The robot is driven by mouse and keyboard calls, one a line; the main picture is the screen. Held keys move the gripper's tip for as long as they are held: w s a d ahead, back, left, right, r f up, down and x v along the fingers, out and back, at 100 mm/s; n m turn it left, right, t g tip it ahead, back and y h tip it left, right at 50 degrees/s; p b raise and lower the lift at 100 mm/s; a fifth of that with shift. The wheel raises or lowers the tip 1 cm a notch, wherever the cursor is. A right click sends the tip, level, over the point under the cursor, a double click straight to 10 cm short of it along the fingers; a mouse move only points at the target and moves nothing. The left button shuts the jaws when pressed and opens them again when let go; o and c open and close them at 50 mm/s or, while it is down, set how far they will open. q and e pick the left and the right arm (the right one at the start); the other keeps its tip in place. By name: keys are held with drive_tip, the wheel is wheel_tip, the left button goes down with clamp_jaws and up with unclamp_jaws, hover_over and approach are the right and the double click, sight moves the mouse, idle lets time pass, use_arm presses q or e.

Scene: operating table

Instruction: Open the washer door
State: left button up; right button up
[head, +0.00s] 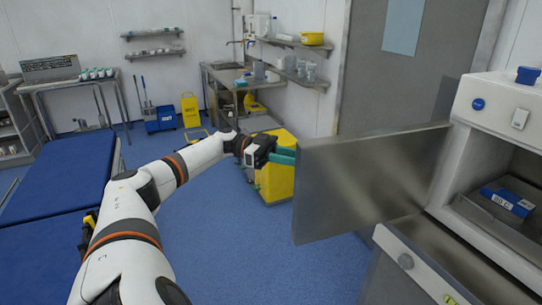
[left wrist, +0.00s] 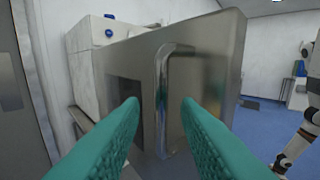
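The washer (head: 488,107) stands at the right of the head view, white above and steel below. Its flat steel door (head: 365,178) stands swung out to the left, and the chamber is exposed. My left gripper (head: 284,155) is at the door's far left end, its teal fingers partly hidden behind the panel. In the left wrist view the door (left wrist: 212,75) faces me with a vertical bar handle (left wrist: 163,100). The teal fingers (left wrist: 160,104) are apart, with the handle between their tips in the picture; contact cannot be told. My right gripper is out of view.
A blue labelled item (head: 508,201) lies in the washer chamber. A yellow cart (head: 276,175) stands behind my left gripper. A blue padded table (head: 55,180) is at the left. The blue floor (head: 270,255) in front of the door is clear.

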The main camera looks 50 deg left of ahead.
use_arm(q)
drive_tip(key=b+v, duration=0.2)
drive_tip(key=v, duration=0.6)
drive_tip(key=shift+a, duration=0.25)
drive_tip(key=shift+s, duration=0.1)
